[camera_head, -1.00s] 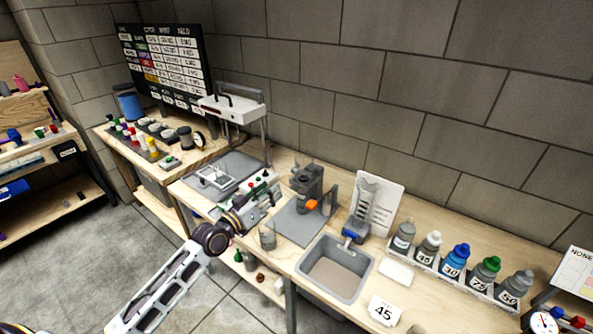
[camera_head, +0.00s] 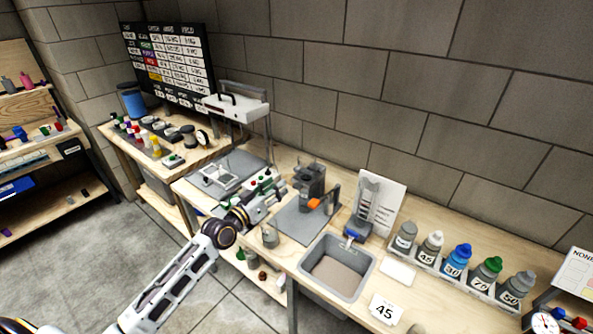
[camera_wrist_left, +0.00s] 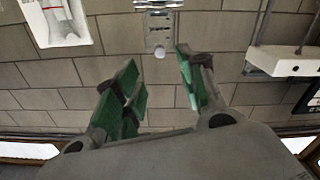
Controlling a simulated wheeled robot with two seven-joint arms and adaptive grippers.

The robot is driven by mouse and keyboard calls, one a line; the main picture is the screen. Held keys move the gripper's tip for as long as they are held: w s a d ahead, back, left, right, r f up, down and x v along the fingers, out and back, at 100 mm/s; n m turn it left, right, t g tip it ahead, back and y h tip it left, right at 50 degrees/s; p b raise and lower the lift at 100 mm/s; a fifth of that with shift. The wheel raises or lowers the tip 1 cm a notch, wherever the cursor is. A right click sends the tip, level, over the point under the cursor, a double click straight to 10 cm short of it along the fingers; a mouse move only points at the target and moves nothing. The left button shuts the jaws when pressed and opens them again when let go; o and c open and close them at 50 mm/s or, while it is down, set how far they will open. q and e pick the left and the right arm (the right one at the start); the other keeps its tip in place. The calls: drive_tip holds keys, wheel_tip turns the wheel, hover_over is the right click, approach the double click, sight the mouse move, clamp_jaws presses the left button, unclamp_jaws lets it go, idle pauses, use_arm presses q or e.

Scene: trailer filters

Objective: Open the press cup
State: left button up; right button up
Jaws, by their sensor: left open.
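A small grey press (camera_head: 311,180) with an orange knob (camera_head: 314,204) stands on a grey mat on the bench. I cannot clearly make out a separate press cup on it. A small grey cup (camera_head: 270,238) stands at the bench's front edge, left of the mat. My left gripper (camera_head: 279,190) is just left of the grey press, apart from it. In the left wrist view its green-padded fingers (camera_wrist_left: 157,88) are spread and empty. A metallic fitting (camera_wrist_left: 160,25) with a pale round knob shows beyond them. My right gripper is out of view.
A grey sink (camera_head: 337,268) lies right of the mat. A blue-based stand (camera_head: 362,215) and several labelled bottles (camera_head: 458,260) stand further right. A tall white-topped frame (camera_head: 237,108) rises behind left, with a panel of coloured buttons (camera_head: 254,184) near my gripper.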

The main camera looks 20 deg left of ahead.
sight(295, 171)
use_arm(q)
drive_tip(key=shift+p+x, duration=0.65)
drive_tip(key=shift+x, duration=5.35)
clamp_jaws()
